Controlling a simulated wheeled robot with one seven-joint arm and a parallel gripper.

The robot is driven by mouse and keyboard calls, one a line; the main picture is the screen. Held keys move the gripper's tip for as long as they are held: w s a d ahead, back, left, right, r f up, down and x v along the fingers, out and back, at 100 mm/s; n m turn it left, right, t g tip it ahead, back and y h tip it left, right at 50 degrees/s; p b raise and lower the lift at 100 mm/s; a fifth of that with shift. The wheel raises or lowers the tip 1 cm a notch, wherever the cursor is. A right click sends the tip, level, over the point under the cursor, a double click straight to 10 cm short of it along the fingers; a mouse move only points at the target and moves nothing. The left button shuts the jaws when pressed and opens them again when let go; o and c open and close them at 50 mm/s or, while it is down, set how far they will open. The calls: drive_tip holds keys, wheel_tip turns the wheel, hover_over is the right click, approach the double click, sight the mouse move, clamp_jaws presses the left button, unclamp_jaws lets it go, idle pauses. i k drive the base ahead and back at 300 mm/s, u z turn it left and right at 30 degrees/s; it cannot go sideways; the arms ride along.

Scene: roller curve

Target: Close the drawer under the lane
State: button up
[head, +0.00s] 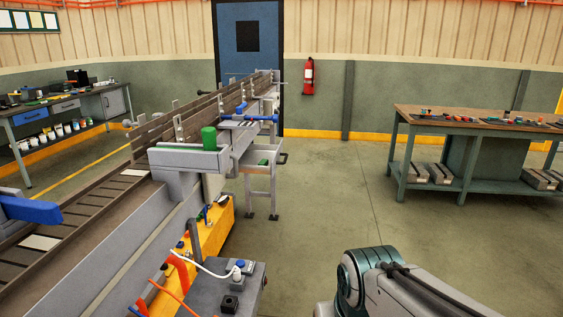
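The lane (100,232) is a long grey conveyor on the left, running away from me toward the blue door. Under its far part, a light grey drawer (262,147) sticks out to the right and stands open. A green thing lies inside it. A dark handle (283,158) is on the drawer's right end. My arm shows at the bottom right, well short of the drawer. My gripper is not in view.
A grey box with a white cable (237,285) and a yellow unit (205,240) stand beside the lane near me. A workbench (470,122) stands at the right and a desk (62,105) at the far left. The floor (335,200) between lane and workbench is clear.

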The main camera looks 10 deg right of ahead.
sight(248, 163)
drive_tip(key=z, duration=0.55)
drive_tip(key=i, duration=2.4)
drive_tip(key=u, duration=0.7)
